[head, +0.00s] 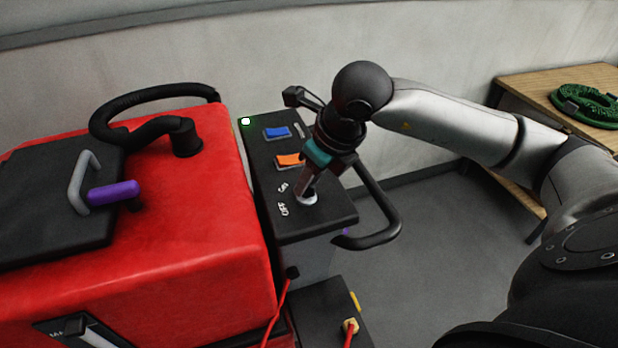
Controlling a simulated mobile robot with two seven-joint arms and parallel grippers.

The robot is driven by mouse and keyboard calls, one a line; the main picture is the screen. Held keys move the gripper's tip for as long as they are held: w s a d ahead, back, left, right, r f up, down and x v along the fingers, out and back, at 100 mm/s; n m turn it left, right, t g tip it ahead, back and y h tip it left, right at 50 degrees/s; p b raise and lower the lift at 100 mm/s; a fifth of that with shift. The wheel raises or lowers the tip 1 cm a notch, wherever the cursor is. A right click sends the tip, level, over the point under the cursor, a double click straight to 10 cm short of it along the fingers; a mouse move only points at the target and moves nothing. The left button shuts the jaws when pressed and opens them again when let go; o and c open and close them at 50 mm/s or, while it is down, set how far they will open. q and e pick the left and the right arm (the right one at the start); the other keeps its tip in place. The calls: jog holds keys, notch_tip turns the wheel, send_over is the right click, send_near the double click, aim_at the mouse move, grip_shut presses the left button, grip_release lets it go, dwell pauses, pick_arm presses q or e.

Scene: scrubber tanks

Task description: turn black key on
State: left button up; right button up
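The black control panel (318,222) of the red machine has a round silver key switch (307,199) near its front, beside the white "ON" and "OFF" labels. My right gripper (305,192) points down at this switch, its fingertips at the silver ring. The black key itself is hidden by the fingers, so I cannot tell whether they grip it. My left gripper is out of view.
A blue rocker switch (277,132) and an orange one (289,160) sit behind the key switch. A black handle (385,215) curves along the panel's right side. A wooden table (540,85) stands at right.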

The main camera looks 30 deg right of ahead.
jog(key=shift+o, duration=0.9)
jog(key=shift+r, duration=0.1)
jog(key=v, duration=1.5)
jog(key=shift+p, duration=0.3)
